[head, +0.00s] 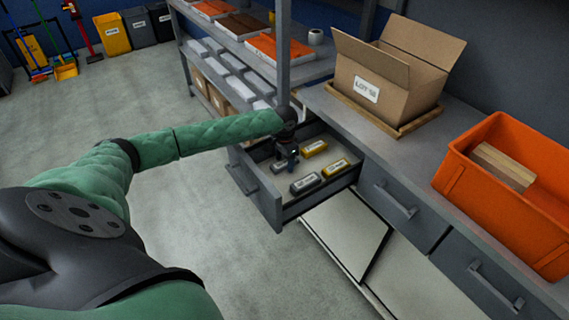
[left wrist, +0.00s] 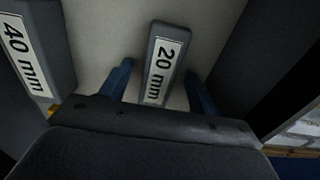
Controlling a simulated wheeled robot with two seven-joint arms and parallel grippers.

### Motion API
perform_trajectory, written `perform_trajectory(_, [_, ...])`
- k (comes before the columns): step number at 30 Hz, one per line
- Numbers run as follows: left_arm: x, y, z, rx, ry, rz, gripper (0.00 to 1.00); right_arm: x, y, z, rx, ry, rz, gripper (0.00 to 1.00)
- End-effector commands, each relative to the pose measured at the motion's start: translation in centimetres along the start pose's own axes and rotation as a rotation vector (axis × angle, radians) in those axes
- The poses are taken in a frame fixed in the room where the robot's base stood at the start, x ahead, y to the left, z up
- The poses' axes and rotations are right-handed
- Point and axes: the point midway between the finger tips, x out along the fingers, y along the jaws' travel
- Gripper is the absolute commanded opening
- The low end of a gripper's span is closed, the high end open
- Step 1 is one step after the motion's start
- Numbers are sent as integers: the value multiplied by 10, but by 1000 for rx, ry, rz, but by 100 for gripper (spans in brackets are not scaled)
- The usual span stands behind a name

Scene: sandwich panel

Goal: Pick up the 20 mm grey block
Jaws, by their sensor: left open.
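The 20 mm grey block (left wrist: 165,52) lies on the drawer floor in the left wrist view, its white label reading "20 mm". My left gripper (left wrist: 160,88) is open, with one blue finger on each side of this block and a gap to each. In the head view my left gripper (head: 288,160) points down into the open drawer (head: 268,200) and partly hides the grey block under it. A second grey block (left wrist: 30,50), labelled "40 mm", lies to the left in the wrist view. My right gripper is not in view.
Two yellow blocks (head: 314,148) (head: 336,167) and a grey block (head: 305,184) lie in the same drawer. Its walls stand close around the gripper. A cardboard box (head: 375,85) and an orange bin (head: 480,195) stand on the worktop. Shelves (head: 225,75) rise behind.

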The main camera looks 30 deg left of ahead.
Motion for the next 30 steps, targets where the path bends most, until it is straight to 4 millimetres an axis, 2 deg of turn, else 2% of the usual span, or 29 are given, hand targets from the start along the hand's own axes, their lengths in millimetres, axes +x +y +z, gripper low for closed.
perform_trajectory(6, [1, 0, 0, 0, 0, 0, 60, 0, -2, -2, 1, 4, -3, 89])
perform_trajectory(12, [0, 0, 0, 0, 0, 0, 21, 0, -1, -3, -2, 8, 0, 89])
perform_trajectory(14, [0, 0, 0, 0, 0, 0, 12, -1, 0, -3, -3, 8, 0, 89])
perform_trajectory(23, [-2, 0, 0, 0, 1, 0, 12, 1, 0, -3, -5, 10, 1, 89])
perform_trajectory(26, [-10, -1, 0, 0, 3, 0, 12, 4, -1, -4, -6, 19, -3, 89])
perform_trajectory(30, [-33, 0, -1, 1, 3, 0, 12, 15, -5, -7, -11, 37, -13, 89])
